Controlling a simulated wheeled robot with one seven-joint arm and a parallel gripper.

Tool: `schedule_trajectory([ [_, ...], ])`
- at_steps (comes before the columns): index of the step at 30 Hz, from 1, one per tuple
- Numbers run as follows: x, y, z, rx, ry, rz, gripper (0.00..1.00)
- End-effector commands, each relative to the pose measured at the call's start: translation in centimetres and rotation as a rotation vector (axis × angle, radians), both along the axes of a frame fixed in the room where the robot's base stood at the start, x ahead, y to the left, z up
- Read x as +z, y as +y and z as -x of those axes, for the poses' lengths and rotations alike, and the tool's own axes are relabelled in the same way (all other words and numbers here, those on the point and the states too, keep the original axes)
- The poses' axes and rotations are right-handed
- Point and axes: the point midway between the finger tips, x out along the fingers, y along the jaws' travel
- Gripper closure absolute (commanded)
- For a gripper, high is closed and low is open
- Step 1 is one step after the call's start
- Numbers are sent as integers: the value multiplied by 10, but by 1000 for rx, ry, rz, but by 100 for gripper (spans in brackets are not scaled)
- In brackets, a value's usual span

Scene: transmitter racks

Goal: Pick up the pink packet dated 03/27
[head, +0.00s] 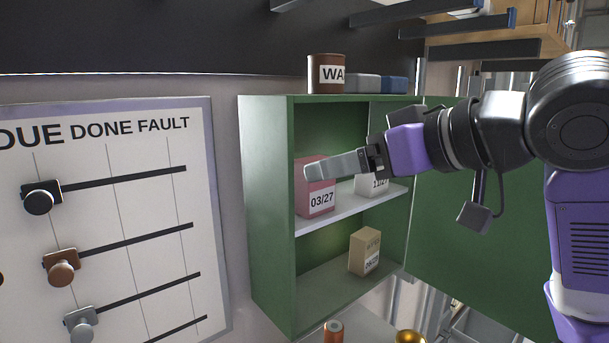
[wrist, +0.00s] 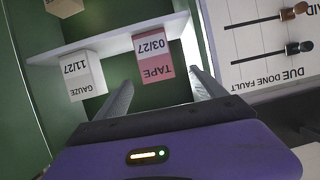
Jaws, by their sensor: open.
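The pink packet (head: 316,201) stands upright on the shelf of a green cabinet (head: 268,210), with a "03/27" label facing out. In the wrist view the same pink packet (wrist: 160,55) appears upside down and reads "03/27 TAPE". My gripper (head: 318,172) is in front of the cabinet at the packet's height, and a finger hides part of the packet. In the wrist view my gripper (wrist: 160,85) is open, its two fingers pointing toward the packet, which shows between them. I see no clear contact with the packet.
A white gauze packet (wrist: 84,76) dated 11/27 stands beside it on the white shelf (head: 345,211). A tan box (head: 364,252) stands on the compartment below. A brown can (head: 325,74) sits on the cabinet top. The green door (head: 480,250) is open at right; a slider board (head: 110,230) hangs at left.

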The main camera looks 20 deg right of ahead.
Motion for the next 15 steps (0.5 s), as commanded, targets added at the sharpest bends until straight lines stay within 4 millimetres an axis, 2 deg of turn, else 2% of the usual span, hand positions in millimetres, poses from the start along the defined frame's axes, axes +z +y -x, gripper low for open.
schedule_trajectory([
  [5, 1, -1, -2, -10, 14, 32, 20],
  [15, -17, 9, -33, -9, 14, 31, 20],
])
